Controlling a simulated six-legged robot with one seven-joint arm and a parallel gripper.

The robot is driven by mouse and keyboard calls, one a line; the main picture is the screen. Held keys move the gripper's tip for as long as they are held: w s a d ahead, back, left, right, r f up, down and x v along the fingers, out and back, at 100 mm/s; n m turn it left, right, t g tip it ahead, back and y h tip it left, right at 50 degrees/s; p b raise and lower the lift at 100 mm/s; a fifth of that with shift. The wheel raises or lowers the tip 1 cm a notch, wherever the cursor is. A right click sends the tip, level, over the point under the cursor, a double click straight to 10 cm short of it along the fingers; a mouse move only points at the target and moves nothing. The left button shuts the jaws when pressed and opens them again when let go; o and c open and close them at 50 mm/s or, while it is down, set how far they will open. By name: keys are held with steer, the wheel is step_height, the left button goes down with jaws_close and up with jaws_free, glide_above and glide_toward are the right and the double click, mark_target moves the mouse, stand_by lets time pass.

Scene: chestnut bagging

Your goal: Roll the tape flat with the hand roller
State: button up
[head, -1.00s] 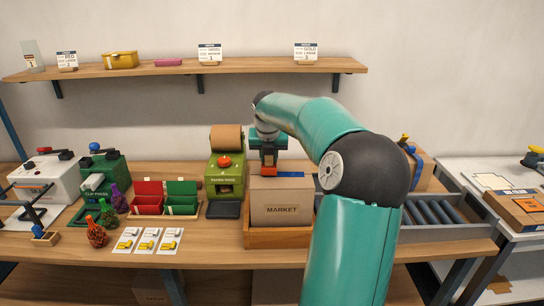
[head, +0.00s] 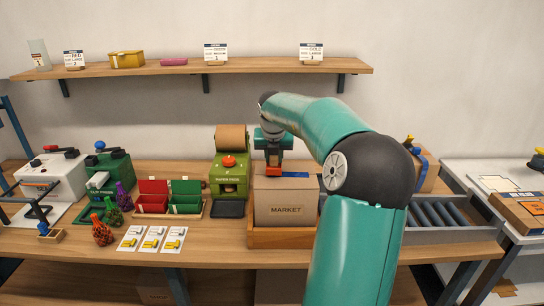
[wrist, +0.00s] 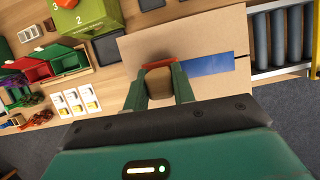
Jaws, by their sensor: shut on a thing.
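The MARKET carton (head: 287,208) sits closed in a wooden tray (head: 283,238) on the bench. A strip of blue tape (head: 297,174) lies across its top; it also shows in the wrist view (wrist: 207,65). My gripper (wrist: 158,88) is shut on the hand roller, whose tan handle (wrist: 159,84) shows between the fingers. The roller's orange-red end (head: 273,171) is at the carton top, at the left end of the visible tape. I cannot tell whether it touches the tape. Any tape under the roller is hidden.
The green paper machine (head: 230,175) stands close left of the carton. Red and green bins (head: 168,197), netted bags (head: 102,231) and cards (head: 151,238) lie farther left. A roller conveyor (head: 437,217) and another carton (head: 424,170) are on the right, partly behind my arm.

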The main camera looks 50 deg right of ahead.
mark_target(289, 174)
steer(key=shift+s+d, duration=0.75)
steer(key=shift+s, duration=0.2)
steer(key=shift+s+d, duration=0.4)
steer(key=shift+s, duration=0.1)
steer(key=shift+s+d, duration=0.4)
steer(key=shift+s, duration=0.05)
step_height(289, 174, up, 7)
stand_by(0.9)
